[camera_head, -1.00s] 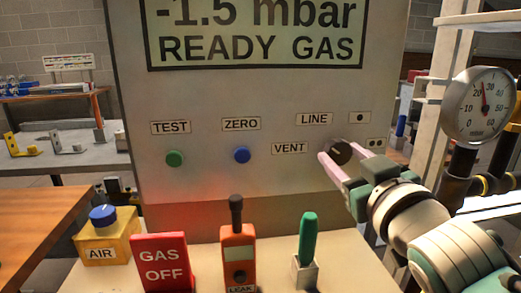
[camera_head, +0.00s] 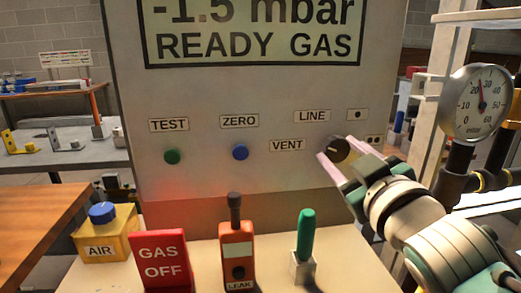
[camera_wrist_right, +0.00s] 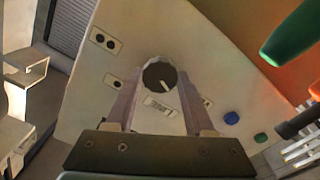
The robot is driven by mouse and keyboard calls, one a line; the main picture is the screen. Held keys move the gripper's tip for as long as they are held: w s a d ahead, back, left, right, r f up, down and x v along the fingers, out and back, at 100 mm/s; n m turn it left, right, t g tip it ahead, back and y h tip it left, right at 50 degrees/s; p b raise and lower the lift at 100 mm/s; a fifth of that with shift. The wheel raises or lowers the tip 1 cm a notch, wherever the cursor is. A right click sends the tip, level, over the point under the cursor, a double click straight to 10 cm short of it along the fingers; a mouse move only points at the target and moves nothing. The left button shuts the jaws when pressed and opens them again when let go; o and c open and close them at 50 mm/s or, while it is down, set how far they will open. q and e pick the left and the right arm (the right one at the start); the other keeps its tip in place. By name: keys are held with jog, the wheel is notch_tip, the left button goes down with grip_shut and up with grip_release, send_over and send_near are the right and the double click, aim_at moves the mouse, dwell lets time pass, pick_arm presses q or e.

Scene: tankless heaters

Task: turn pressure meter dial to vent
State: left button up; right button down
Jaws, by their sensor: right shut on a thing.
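The dial (camera_head: 338,148) is a round black knob on the front of the grey pressure meter (camera_head: 235,95), right of the VENT label (camera_head: 287,145) and below the LINE label (camera_head: 312,115). My right gripper (camera_head: 337,152) has its two pale pink fingers around the dial, one on each side, and is shut on it. In the right wrist view the dial (camera_wrist_right: 158,75) sits between the fingertips, with its white mark pointing down and right, roughly between two partly hidden labels. The display reads -1.5 mbar, READY GAS. My left gripper is not in view.
Below the panel stand a yellow AIR box (camera_head: 107,240), a red GAS OFF sign (camera_head: 160,258), an orange LEAK tool (camera_head: 237,255) and a green-handled item (camera_head: 305,237). A round gauge (camera_head: 477,103) is close to my right arm.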

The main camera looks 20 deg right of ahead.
jog(key=shift+c, duration=1.3)
grip_release()
jog(key=v, duration=1)
jog(key=shift+d, duration=0.1)
